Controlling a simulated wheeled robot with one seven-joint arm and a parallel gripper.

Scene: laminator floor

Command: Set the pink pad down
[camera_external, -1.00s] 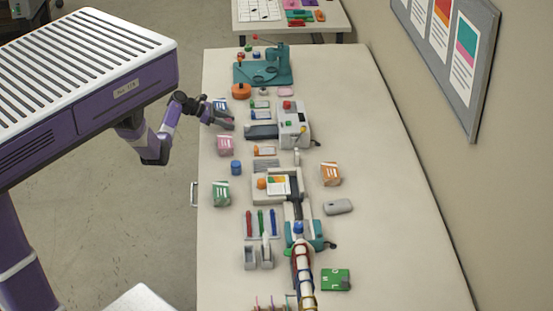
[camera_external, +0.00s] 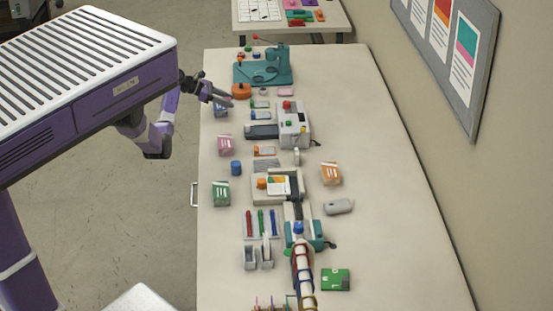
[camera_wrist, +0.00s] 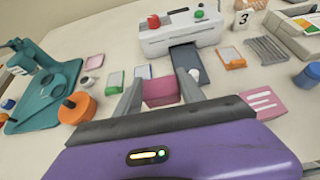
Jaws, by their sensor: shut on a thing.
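My gripper (camera_wrist: 160,84) is shut on the pink pad (camera_wrist: 161,93), a block with its pink face showing between the two grey fingers in the wrist view. In the external view my gripper (camera_external: 222,98) is over the left edge of the table, beside the orange spool and above the blue packet. The pink pad cannot be made out in that view. I cannot tell the height of the pad above the table.
A white laminating machine (camera_wrist: 180,32) with a dark tray (camera_wrist: 190,62) is ahead. Green-edged (camera_wrist: 115,82) and orange-edged (camera_wrist: 231,56) cards lie nearby. The orange spool (camera_wrist: 77,108) and teal press (camera_wrist: 45,90) are left; a pink striped packet (camera_wrist: 264,103) is right.

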